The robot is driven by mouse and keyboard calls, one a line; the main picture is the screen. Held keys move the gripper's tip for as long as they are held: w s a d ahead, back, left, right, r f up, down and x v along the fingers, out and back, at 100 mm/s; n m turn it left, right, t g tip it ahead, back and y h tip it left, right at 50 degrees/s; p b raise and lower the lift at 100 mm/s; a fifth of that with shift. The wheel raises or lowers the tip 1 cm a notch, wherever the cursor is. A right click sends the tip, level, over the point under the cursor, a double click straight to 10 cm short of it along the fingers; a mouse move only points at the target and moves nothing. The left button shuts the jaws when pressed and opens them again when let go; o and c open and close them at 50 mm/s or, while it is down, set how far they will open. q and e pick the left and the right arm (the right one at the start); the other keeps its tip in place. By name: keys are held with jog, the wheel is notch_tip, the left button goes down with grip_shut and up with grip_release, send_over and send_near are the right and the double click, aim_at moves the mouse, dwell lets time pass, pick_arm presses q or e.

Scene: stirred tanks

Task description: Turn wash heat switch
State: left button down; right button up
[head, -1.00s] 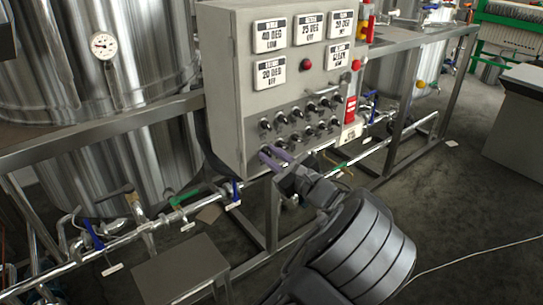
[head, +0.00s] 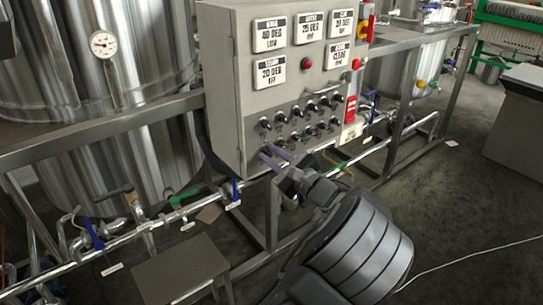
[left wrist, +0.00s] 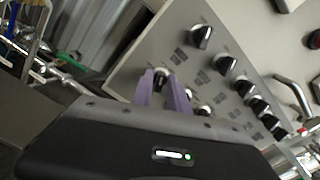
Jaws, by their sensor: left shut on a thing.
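The grey control box (head: 225,95) carries two rows of black rotary switches (head: 296,112) on its lower front. My left gripper (head: 271,153) reaches up to the lower left corner of the panel. Its purple fingers are shut on the switch at the left end of the lower row. In the left wrist view the fingers (left wrist: 164,82) stand on either side of that switch (left wrist: 161,74), partly hiding it. Another switch (left wrist: 201,37) stands clear above it. The small labels by the switches are too blurred to read. My right gripper is not in view.
White display plates (head: 270,72) and a red button (head: 306,63) sit above the switches. Pipes with blue-handled valves (head: 235,190) run below the box. A steel tank (head: 140,60) stands at the left, and a grey stool (head: 180,270) at the lower left.

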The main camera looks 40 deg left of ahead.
pick_arm(q)
jog(key=n+b, duration=0.1)
jog(key=n, duration=0.2)
jog(key=shift+f, duration=0.15)
jog(key=shift+n+b, duration=0.75)
jog(key=shift+n, duration=0.85)
jog(key=c, duration=1.5)
grip_release()
jog(key=v, duration=0.8)
jog(key=shift+p, duration=0.3)
jog(key=shift+a, duration=0.1)
